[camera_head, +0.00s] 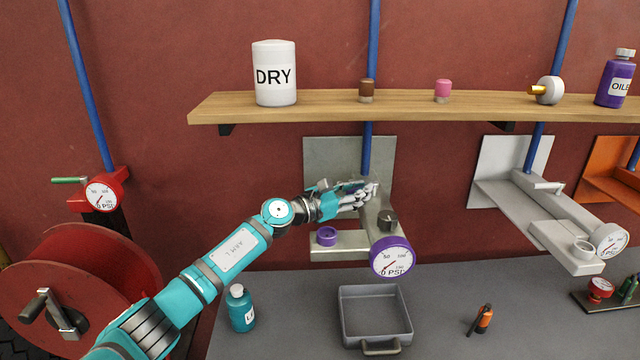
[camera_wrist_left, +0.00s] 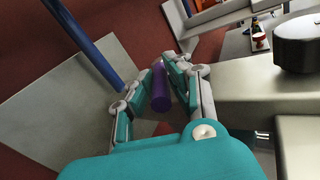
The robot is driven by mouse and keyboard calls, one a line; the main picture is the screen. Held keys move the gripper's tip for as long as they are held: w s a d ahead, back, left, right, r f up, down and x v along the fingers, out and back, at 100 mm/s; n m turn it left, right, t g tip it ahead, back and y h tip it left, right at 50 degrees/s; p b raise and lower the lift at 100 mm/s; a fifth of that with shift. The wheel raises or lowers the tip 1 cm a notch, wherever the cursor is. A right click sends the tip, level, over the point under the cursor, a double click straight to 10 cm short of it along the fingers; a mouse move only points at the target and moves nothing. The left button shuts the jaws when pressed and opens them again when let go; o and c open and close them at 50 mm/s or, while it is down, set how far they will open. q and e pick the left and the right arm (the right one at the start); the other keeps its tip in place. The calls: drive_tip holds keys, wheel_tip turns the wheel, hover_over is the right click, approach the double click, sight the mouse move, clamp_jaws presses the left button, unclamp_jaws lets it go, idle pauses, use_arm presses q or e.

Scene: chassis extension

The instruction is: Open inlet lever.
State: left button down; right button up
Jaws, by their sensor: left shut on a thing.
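The inlet lever shows in the left wrist view as a purple cylindrical handle (camera_wrist_left: 160,88) between my left gripper's fingers. In the head view my left gripper (camera_head: 364,192) is at the top of the middle grey pipe unit, just below the blue pipe (camera_head: 367,148), and its fingers hide the lever there. My left gripper is shut on the purple handle. The unit carries a purple-rimmed pressure gauge (camera_head: 391,258), a dark knob (camera_head: 387,220) and a purple ring (camera_head: 327,236). The gauge needle points to the lower left, near 0. My right gripper is not in view.
A wooden shelf (camera_head: 440,108) with a DRY canister (camera_head: 274,75) runs above the unit. A grey tray (camera_head: 375,318), a teal bottle (camera_head: 240,308) and an orange-black item (camera_head: 483,320) are on the bench below. A red reel (camera_head: 70,290) stands left; another grey unit (camera_head: 560,215) is right.

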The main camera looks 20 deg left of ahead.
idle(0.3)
use_arm(q)
drive_tip(key=c, duration=1.3)
unclamp_jaws()
drive_tip(key=shift+f, duration=0.15)
drive_tip(key=shift+o, duration=0.2)
drive_tip(key=shift+s+r, duration=0.15)
drive_tip(key=shift+r, duration=0.05)
drive_tip(key=shift+s+a+f, duration=0.1)
drive_tip(key=shift+s+a, duration=0.1)
drive_tip(key=shift+s, duration=0.05)
drive_tip(key=v, duration=0.6)
drive_tip(key=shift+s, duration=0.35)
drive_tip(key=shift+a, duration=0.1)
